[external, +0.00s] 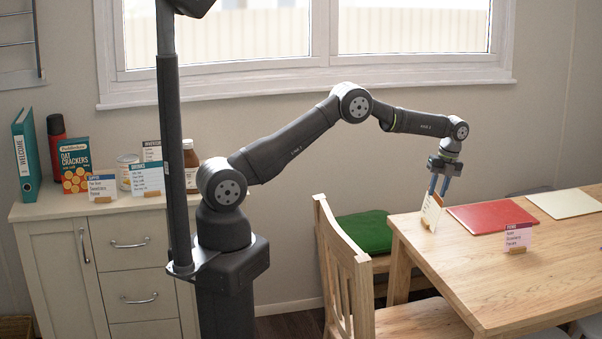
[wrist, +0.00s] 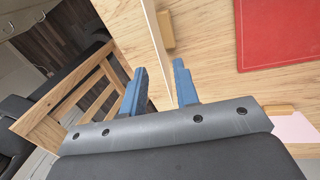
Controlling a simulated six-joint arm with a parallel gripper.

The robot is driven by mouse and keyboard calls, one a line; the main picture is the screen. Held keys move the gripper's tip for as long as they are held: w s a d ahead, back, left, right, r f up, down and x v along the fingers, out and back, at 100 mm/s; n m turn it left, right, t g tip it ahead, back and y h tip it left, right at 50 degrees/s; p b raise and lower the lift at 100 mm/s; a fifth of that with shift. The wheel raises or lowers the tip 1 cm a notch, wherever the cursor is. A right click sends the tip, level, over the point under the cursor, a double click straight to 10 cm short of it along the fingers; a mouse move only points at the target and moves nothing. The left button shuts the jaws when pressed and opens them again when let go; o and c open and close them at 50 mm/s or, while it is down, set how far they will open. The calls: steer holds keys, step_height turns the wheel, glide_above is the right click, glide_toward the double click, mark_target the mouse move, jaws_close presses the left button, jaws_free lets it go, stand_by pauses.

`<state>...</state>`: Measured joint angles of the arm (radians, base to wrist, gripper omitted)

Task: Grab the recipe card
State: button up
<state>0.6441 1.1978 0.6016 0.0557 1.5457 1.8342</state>
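A cream card (external: 431,208) stands upright in a small wooden holder at the left end of the wooden table (external: 455,275); I cannot read its face. In the wrist view the card (wrist: 157,40) shows nearly edge-on, with its wooden holder (wrist: 166,30) beside it. My gripper (external: 440,187) points down at the card's top. In the wrist view my gripper (wrist: 160,80) has its two blue fingers apart, one on each side of the card, with gaps visible. A pink card (external: 517,236) stands in another wooden holder farther right.
A red mat (external: 491,216) and a cream mat (external: 566,203) lie on the table. A wooden chair (external: 345,275) stands close to the table's left end. The cabinet (external: 110,250) at left carries more cards, a teal binder (external: 27,155), a cracker box (external: 75,166) and jars.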

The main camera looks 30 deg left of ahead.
mark_target(429, 221)
steer(key=shift+s+a+f, duration=0.1)
steer(key=shift+a+f, duration=0.05)
steer(key=shift+f, duration=1.05)
steer(key=shift+s+a+f, duration=0.15)
steer(key=shift+a+f, duration=0.05)
steer(key=shift+f, duration=1)
steer(key=shift+s+a+f, duration=0.1)
steer(key=shift+a+f, duration=0.05)
steer(key=shift+f, duration=1.05)
steer(key=shift+f, duration=0.25)
jaws_close()
